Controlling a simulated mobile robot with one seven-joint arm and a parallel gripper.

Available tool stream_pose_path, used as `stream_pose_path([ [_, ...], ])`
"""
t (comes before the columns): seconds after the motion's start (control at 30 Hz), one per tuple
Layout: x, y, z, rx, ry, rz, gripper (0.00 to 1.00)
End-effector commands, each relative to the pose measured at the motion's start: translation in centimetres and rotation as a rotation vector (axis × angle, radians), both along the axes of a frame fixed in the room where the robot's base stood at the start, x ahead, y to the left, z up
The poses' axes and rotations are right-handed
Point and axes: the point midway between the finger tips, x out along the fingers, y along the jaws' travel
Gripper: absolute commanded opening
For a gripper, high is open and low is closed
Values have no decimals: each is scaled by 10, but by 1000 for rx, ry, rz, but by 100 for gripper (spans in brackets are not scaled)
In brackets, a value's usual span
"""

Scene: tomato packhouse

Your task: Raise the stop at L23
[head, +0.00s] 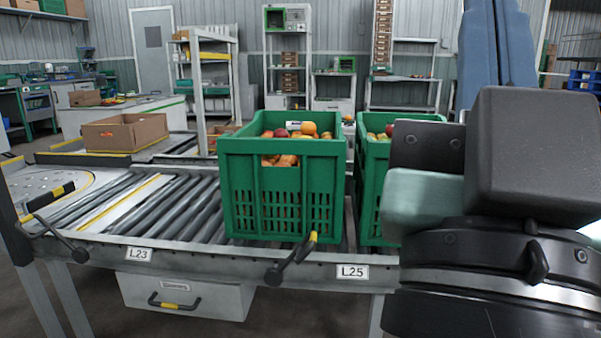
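The label L23 (138,254) is on the front rail of the roller conveyor. Left of it a black lever (60,238) is mounted on the rail, its arm leaning up to the left. A pale plate with a yellow stripe (122,204) lies among the rollers behind it and looks about level with them; whether it is the stop of L23 I cannot tell. Dark and pale green parts of my arm fill the right side. My gripper's fingers do not show, and nothing of mine touches the L23 lever.
Another lever with a yellow tip (298,256) leans right beside the label L25 (352,272). A green crate of fruit (280,205) stands behind it, with a second green crate (368,195) partly hidden by my arm. A drawer (188,295) hangs under the rail. The rollers behind L23 are empty.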

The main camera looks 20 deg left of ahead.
Motion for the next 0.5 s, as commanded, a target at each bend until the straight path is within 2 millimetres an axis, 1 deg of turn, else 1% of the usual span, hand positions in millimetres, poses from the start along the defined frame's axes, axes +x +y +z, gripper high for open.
stream_pose_path([
  [0.03, 0, 0, 32, 0, -1, 0, 0],
  [0.2, 0, 0, 86, 0, -1, 0, 0],
  [0.3, 0, 0, 109, 0, -1, 0, 0],
  [0.33, 0, 0, 114, 0, -1, 0, 0],
  [0.4, 0, 0, 121, 0, -1, 0, 0],
  [0.5, 0, 0, 122, 0, -1, 0, 0],
])
